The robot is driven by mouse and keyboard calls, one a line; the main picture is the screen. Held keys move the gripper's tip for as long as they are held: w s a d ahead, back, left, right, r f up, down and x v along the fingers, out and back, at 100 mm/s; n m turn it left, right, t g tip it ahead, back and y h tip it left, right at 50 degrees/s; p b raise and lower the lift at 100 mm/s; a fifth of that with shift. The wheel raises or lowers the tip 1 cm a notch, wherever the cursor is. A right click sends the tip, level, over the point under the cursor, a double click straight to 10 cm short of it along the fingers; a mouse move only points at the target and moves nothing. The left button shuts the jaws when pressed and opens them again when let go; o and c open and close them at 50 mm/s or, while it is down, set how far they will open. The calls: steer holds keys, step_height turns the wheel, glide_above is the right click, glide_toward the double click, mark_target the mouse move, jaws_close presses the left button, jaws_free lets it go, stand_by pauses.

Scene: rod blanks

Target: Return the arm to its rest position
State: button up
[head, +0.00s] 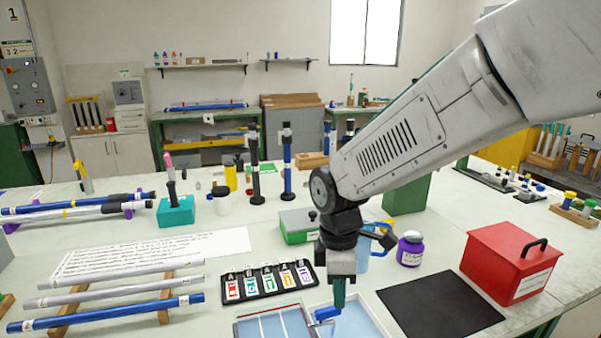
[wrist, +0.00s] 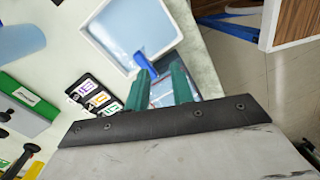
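My arm reaches down from the upper right in the head view. My gripper (head: 339,306) points down over the front edge of the bench, above a white-rimmed tray with a pale blue bottom (head: 366,328).
A divided tray (head: 262,328) and a black rack with coloured cards (head: 268,283) are left of my gripper. A purple-labelled jar (head: 410,251), a black mat (head: 440,310) and a red box (head: 512,265) are on the right. Rods lie on wooden supports at left. A green-and-grey box (head: 298,226) stands behind.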

steer(key=s+d+r+m+t, duration=0.1)
steer(key=s+d+r+m, duration=0.4)
steer(key=s+d+m, duration=0.3)
steer(key=s+d+r+m+t, duration=0.1)
steer(key=s+d+r+m, duration=0.4)
steer(key=s+d+m, duration=0.4)
steer(key=shift+s+d+r, duration=0.35)
steer(key=shift+s+d, duration=0.6)
steer(key=shift+s, duration=0.05)
